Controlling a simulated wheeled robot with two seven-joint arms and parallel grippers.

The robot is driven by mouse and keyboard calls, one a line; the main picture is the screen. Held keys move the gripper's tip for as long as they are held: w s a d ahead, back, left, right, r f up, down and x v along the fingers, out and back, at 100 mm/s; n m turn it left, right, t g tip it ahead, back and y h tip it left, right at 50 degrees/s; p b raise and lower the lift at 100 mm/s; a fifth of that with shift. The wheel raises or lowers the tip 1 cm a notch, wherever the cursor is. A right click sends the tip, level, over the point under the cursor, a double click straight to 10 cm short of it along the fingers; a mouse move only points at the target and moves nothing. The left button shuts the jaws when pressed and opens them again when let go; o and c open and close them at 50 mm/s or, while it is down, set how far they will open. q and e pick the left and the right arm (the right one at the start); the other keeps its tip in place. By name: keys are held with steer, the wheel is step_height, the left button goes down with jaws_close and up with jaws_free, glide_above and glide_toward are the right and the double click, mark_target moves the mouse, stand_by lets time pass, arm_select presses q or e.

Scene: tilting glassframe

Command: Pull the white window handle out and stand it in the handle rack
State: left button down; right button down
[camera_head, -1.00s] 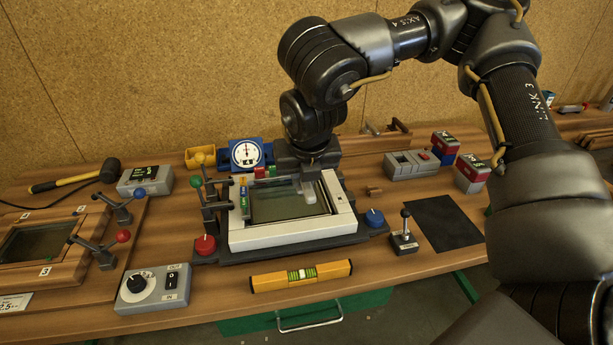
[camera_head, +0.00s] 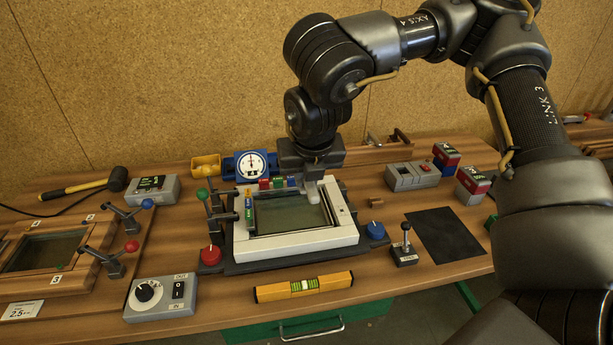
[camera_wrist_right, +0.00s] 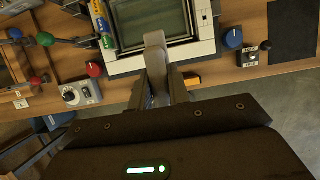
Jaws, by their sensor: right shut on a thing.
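The white window frame (camera_head: 335,238) with its dark glass lies on a black base in the middle of the bench. My right gripper (camera_head: 312,180) is over the frame's back right part, pointing down. It is shut on the pale window handle (camera_head: 314,193). In the right wrist view the handle (camera_wrist_right: 155,55) stands between the fingers (camera_wrist_right: 160,95), its rounded end over the frame. I cannot tell whether its lower end is seated or free. I cannot make out for sure which thing is the handle rack. My left gripper is not in view.
A yellow level (camera_head: 303,287) lies in front. A joystick (camera_head: 405,240), a black mat (camera_head: 445,235) and a grey box (camera_head: 411,176) stand to the right.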

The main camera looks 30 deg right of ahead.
steer(key=shift+r, duration=0.15)
steer(key=m, duration=0.1)
steer(key=f+m+h, duration=0.1)
steer(key=m, duration=0.1)
steer(key=shift+s+f+m+g, duration=0.2)
steer(key=shift+s+m+g, duration=0.1)
steer(key=shift+m, duration=0.1)
steer(key=s+a+f+m+g+y, duration=0.1)
steer(key=s+f+m+g, duration=0.1)
steer(key=m, duration=1.2)
steer(key=s+a+f+m+g+y, duration=0.1)
steer(key=f+m+g, duration=0.4)
steer(key=m, duration=0.9)
steer(key=shift+s+a+g, duration=0.6)
steer(key=shift+s+a, duration=0.05)
steer(key=shift+a, duration=0.05)
